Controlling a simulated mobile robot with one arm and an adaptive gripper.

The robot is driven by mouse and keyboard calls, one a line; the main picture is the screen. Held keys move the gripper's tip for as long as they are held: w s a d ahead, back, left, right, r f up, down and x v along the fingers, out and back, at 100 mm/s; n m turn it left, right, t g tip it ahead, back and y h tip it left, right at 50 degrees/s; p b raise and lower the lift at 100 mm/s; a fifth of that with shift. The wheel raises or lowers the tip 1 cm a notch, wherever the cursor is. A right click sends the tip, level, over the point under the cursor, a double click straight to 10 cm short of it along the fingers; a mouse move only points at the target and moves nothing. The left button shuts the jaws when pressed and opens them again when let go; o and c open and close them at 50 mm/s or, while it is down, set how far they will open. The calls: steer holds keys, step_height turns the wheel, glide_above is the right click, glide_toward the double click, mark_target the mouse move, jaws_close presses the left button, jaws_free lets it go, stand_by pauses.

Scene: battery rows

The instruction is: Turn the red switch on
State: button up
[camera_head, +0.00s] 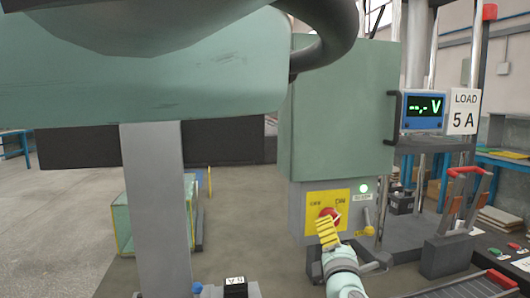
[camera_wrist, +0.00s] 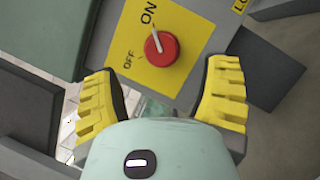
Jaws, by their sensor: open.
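The red switch (camera_wrist: 161,49) is a round knob on a yellow plate (camera_wrist: 178,77) marked ON and OFF. Its pale pointer points toward the ON mark in the wrist view. In the head view the red switch (camera_head: 329,213) is on the front of a grey panel below a green cabinet, partly hidden by my gripper. My gripper (camera_wrist: 163,72) is open, its two yellow fingers apart with nothing between them. The knob lies beyond the fingertips and looks clear of them. In the head view my gripper (camera_head: 326,232) is just in front of the plate's lower part.
A blue meter (camera_head: 422,111) shows dashes and V, beside a LOAD 5 A sign (camera_head: 464,111). A red-handled device (camera_head: 455,205) stands at the right. Open floor lies left.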

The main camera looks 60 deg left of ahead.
steer(key=b+v, duration=0.1)
steer(key=v, duration=0.9)
steer(key=w+d+r+m+g+y+p, duration=0.1)
steer(key=d+r+m+y+p, duration=0.1)
steer(key=r+p, duration=1.2)
steer(key=d+r+m+g+y+p, duration=0.1)
steer(key=d+r+m+y+p, duration=0.1)
steer(key=r+p, duration=1.2)
steer(key=shift+w+d+m+g+y, duration=0.35)
steer(key=shift+d+m+y, duration=0.1)
steer(key=shift+m, duration=0.65)
